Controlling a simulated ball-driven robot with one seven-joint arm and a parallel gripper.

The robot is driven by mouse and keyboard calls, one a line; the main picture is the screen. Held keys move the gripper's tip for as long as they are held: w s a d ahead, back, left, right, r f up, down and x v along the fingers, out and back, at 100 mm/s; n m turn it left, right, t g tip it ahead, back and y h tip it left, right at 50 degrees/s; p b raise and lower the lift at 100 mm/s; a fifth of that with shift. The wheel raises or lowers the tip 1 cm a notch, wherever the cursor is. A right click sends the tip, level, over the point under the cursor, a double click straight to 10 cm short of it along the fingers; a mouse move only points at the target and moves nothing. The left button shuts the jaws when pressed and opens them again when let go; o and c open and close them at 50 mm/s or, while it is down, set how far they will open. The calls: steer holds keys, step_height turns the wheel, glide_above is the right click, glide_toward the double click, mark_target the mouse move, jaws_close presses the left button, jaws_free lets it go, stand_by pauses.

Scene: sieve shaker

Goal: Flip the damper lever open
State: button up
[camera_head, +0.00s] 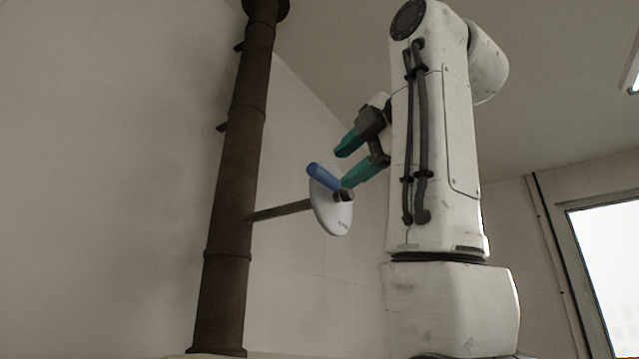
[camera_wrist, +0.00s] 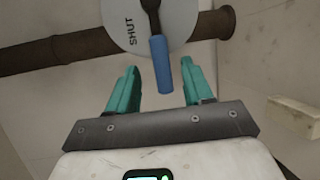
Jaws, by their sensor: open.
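The damper lever has a blue handle (camera_head: 323,176) and a dark shank, mounted on a round white disc (camera_head: 333,215). In the wrist view the blue handle (camera_wrist: 160,65) points down toward my gripper (camera_wrist: 159,70), and the white disc (camera_wrist: 180,22) shows the word SHUT left of the lever. My gripper (camera_head: 344,167) is open, with teal fingers. In the wrist view one finger shows on each side of the handle, with gaps. In the head view the fingertips are just right of the handle; the lower one is close to the lever. I cannot tell whether they touch.
A brown rod (camera_head: 282,210) joins the disc to a tall rusty vertical pipe (camera_head: 231,180) on the left. The pipe (camera_wrist: 60,52) also crosses the wrist view behind the disc. A window (camera_head: 610,260) is at the far right. The space below the disc looks clear.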

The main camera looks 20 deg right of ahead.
mark_target(334, 184)
steer(key=p+x, duration=0.2)
steer(key=x, duration=0.6)
steer(key=shift+p, duration=0.4)
steer(key=shift+w, duration=0.15)
steer(key=shift+c, duration=0.4)
jaws_close()
steer(key=shift+f, duration=0.1)
